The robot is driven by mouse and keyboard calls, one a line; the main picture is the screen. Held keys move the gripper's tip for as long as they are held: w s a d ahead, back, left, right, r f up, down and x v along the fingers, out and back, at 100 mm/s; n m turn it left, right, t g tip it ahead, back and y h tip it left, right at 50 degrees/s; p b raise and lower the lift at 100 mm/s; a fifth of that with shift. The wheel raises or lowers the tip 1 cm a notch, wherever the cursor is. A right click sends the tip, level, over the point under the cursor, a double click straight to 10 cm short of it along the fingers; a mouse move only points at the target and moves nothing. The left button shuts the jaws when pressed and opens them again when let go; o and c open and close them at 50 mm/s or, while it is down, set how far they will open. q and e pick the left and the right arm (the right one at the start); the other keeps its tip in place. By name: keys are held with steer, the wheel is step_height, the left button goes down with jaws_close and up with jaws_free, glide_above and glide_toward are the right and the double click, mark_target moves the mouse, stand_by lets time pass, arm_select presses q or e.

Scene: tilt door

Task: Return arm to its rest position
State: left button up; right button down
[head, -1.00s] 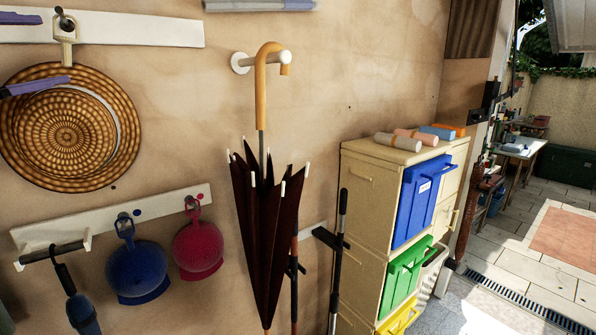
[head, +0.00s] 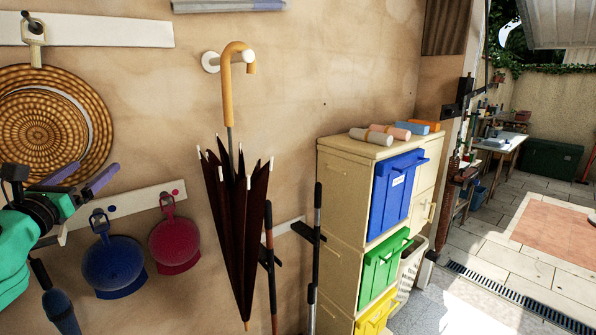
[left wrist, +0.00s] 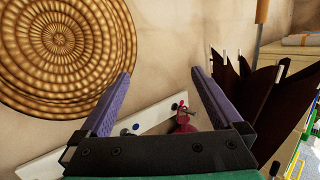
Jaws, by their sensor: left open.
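My left gripper (head: 97,168) is at the left edge of the head view, at the end of my green and black arm. Its two purple fingers are apart with nothing between them. It is in front of the wall, below the woven round hat (head: 40,130) and near the lower white rack (head: 125,203). In the left wrist view the open fingers (left wrist: 160,74) point at the bare wall, with the hat to the left and the dark umbrella (left wrist: 262,95) to the right. My right gripper is not in view.
The umbrella (head: 228,195) hangs from a wall peg, right of the blue cap (head: 113,265) and red cap (head: 175,243). A beige cabinet (head: 340,190) with coloured bins stands further right. Open paved floor (head: 480,240) lies beyond it.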

arm_select(q)
steer(key=s+d+f+n+g+y, duration=0.1)
steer(key=s+f+n+g, duration=0.1)
steer(key=f+n, duration=0.65)
steer(key=s+d+f+n+g+y, duration=0.25)
steer(key=f+n, duration=0.25)
steer(key=f, duration=0.7)
steer(key=s+d+f+n+g, duration=0.1)
steer(key=s+f+n+g, duration=0.2)
steer(key=f+n, duration=0.55)
steer(key=s+d+f+n+g+h, duration=0.2)
steer(key=s+d+f+n+g, duration=0.2)
steer(key=s+d+f+n, duration=0.45)
steer(key=s+d+f+n+g+h, duration=0.3)
steer(key=s+d+f+g, duration=0.3)
steer(key=s, duration=0.5)
step_height(320, 180, down, 28)
steer(key=s+b, duration=0.2)
steer(key=b, duration=0.3)
steer(key=s+a+f+g+b, duration=0.1)
steer(key=s+f+b, duration=0.3)
steer(key=s+f, duration=1.3)
step_height(320, 180, down, 2)
steer(key=shift+s+a+f, duration=0.25)
steer(key=shift+s+a, duration=0.1)
steer(key=shift+a, duration=0.2)
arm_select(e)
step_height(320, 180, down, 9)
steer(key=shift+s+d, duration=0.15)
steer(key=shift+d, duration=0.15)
